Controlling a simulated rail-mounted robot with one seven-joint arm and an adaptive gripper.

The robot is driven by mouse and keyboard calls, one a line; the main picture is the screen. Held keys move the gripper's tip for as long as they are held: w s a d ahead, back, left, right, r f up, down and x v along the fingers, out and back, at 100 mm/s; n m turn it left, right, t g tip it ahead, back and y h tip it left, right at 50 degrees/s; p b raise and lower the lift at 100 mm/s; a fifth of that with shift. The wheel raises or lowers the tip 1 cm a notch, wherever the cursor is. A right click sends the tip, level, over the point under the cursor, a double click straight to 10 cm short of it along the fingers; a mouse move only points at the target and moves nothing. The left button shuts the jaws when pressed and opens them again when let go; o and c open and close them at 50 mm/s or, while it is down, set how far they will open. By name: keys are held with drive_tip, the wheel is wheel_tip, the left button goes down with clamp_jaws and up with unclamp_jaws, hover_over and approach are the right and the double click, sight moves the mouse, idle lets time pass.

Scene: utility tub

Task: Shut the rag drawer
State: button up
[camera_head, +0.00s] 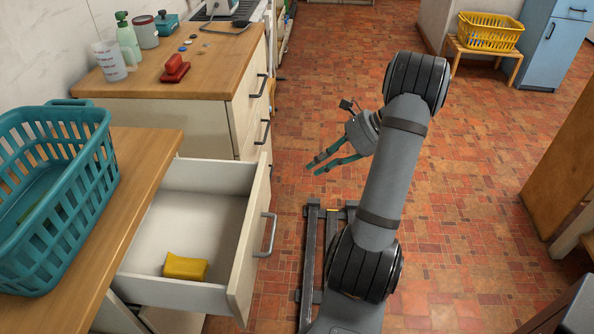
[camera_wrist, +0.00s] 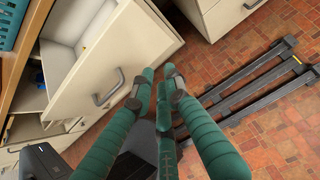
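The rag drawer (camera_head: 190,225) is pulled out from the near cabinet on the left, with a white inside and a grey bar handle (camera_head: 268,234) on its cream front. A yellow folded rag (camera_head: 185,266) lies in it. In the wrist view, the drawer's front (camera_wrist: 115,60) and handle (camera_wrist: 110,88) show at upper left, beyond my fingers. My gripper (camera_head: 311,169) is over the floor to the right of the drawer, clear of its handle. Its green fingers stand apart with nothing between them; they also show in the wrist view (camera_wrist: 160,75).
A teal basket (camera_head: 60,180) stands on the near wooden counter. The farther counter (camera_head: 190,75) holds bottles, a red brush and small items. My rail (camera_head: 312,260) runs along the floor beside the drawer. A yellow basket (camera_head: 490,32) sits on a stool at back right.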

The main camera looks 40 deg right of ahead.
sight(268, 186)
drive_tip(key=b+x, duration=0.2)
drive_tip(key=x, duration=0.6)
drive_tip(key=shift+w+a+f, duration=0.1)
drive_tip(key=shift+a+f, duration=0.1)
drive_tip(key=shift+f, duration=0.05)
clamp_jaws()
drive_tip(key=shift+w+a+f, duration=0.15)
drive_tip(key=shift+w+a, duration=1.45)
drive_tip(key=shift+a, duration=0.05)
